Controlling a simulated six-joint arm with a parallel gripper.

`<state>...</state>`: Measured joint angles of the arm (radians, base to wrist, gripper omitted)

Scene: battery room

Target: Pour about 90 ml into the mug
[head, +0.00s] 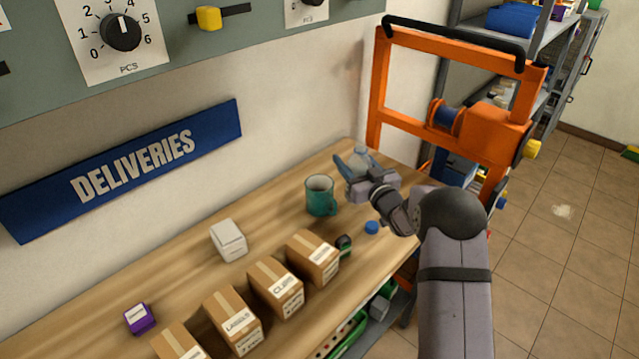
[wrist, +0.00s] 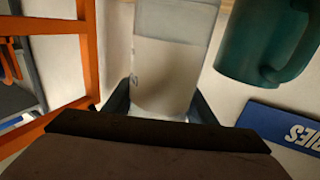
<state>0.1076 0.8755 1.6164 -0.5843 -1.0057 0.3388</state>
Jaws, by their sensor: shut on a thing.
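A teal mug (head: 319,197) stands upright on the wooden bench, its handle toward the right; it also shows at the upper right of the wrist view (wrist: 262,42). My gripper (head: 352,170) is just right of the mug, shut on a clear bottle (head: 361,157). In the wrist view the bottle (wrist: 172,65), with a pale label, sits between my fingers (wrist: 160,108). My gripper hides much of the bottle in the head view. I cannot tell its exact tilt or liquid level, nor what is in the mug. No stream shows.
A blue cap (head: 372,227) lies on the bench (head: 180,260) below my gripper. A white box (head: 229,239), several cardboard boxes (head: 275,285), a small dark green item (head: 343,245) and a purple box (head: 139,318) stand leftward. An orange frame (head: 440,125) rises behind right.

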